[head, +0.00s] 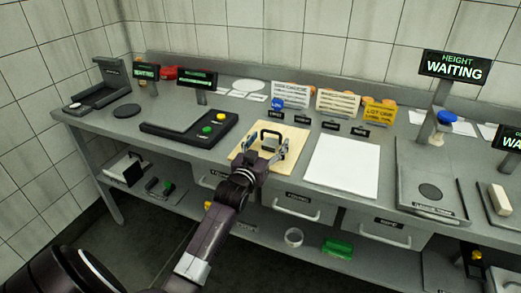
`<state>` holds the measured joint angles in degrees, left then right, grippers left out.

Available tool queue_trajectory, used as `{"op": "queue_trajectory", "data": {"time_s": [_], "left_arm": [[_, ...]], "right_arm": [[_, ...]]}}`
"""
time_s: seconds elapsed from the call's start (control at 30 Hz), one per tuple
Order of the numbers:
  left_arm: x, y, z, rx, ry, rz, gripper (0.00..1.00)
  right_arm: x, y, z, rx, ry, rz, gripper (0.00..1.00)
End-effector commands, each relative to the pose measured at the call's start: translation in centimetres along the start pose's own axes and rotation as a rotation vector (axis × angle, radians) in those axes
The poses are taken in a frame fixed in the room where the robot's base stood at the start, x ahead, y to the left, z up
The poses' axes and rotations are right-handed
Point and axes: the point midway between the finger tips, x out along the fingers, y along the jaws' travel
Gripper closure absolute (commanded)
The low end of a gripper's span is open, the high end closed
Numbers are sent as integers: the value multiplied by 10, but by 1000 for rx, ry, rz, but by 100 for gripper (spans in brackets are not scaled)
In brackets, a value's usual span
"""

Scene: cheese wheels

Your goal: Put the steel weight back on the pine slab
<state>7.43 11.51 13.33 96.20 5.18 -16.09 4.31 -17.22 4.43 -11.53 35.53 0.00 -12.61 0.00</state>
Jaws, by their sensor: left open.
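The pine slab (241,154) is a pale wooden board lying near the front edge of the grey bench, at the middle of the head view. A small grey block with a dark loop handle, which looks like the steel weight (270,140), appears to stand on the slab. My left gripper (267,148) is open over the slab, with one finger on each side of the weight. Whether the fingers touch it I cannot tell. The gripper hides the weight's lower part and some of the slab. My right gripper is not in view.
A white board (343,166) lies right of the slab. A black panel with green and yellow buttons (190,128) lies to the left. Cards and a yellow box (379,111) stand behind. A post with a "HEIGHT WAITING" sign (454,67) rises at the right. Drawers and a shelf are below.

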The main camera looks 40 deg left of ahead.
Motion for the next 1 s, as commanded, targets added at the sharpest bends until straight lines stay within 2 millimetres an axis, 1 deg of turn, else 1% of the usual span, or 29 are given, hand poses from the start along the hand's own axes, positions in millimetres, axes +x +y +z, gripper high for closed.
{"op": "queue_trajectory", "data": {"time_s": [0.03,0.2,0.4,0.5,0.67,1.0], "left_arm": [[-11,0,-6,0,-3,0,30],[-46,-1,-5,0,-4,-1,30],[-79,0,-3,0,-1,-1,30],[-89,0,-3,0,-1,-1,30],[-97,0,-2,0,2,-1,30],[-97,-1,-1,0,2,-1,30]], "right_arm": [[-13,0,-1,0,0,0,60],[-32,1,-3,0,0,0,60],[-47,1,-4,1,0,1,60],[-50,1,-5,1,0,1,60],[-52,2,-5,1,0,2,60],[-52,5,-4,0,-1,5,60]]}}
